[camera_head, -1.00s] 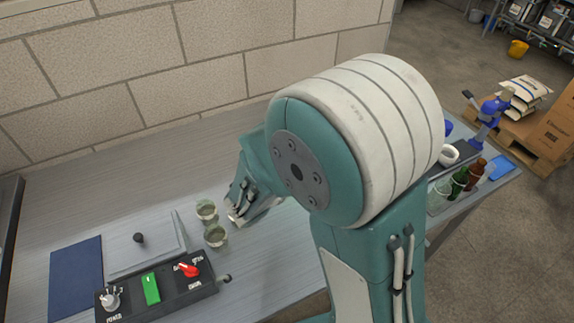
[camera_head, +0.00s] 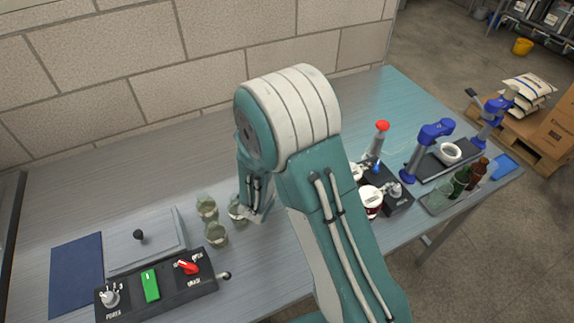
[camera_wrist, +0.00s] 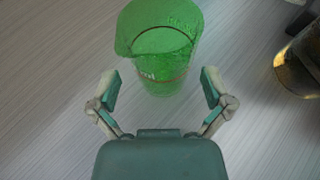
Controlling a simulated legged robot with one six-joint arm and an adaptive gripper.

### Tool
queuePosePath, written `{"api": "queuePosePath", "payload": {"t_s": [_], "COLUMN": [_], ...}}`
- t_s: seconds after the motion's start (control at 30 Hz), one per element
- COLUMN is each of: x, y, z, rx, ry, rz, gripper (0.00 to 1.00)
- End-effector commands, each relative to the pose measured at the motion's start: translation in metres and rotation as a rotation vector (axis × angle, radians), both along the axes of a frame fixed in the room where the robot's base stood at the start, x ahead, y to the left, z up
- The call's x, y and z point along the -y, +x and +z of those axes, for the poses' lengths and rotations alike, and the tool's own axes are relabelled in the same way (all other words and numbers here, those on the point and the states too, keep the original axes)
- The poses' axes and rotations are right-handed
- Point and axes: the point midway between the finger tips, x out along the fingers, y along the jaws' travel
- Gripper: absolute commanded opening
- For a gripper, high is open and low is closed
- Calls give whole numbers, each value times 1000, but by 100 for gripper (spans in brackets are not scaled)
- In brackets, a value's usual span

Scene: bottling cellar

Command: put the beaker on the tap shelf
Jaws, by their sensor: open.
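A clear green beaker (camera_wrist: 160,72) stands in front of my gripper (camera_wrist: 161,90) in the wrist view. The fingers are open, one to each side of its near end, with gaps showing. In the head view my gripper (camera_head: 258,213) is low over the bench, just right of a small pale beaker (camera_head: 236,211). Two similar beakers stand to its left, one behind (camera_head: 206,207) and one in front (camera_head: 216,234). My wrist hides part of the right-hand beaker. I cannot tell for sure which part is the tap shelf; a dark unit with a red-topped tap (camera_head: 378,143) stands right of my arm.
A black control box (camera_head: 155,290) with a red lever and green switch is at front left, near a dark blue mat (camera_head: 76,274). Blue-armed devices (camera_head: 427,150) and bottles (camera_head: 459,183) stand at right. An amber glass object (camera_wrist: 300,62) is at the wrist view's right edge.

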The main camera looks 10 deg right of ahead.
Motion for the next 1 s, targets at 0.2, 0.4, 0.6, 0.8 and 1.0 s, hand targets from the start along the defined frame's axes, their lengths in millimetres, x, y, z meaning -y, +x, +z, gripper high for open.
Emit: {"api": "queuePosePath", "payload": {"t_s": [0.2,0.4,0.6,0.8,1.0], "x": [16,16,16,16,16], "y": [21,23,23,23,23], "z": [-12,-12,-12,-13,-12], "rx": [1,1,1,1,0], "ry": [0,0,0,0,0], "rz": [-2,0,0,0,-1], "gripper": [100,100,38,24,24]}}
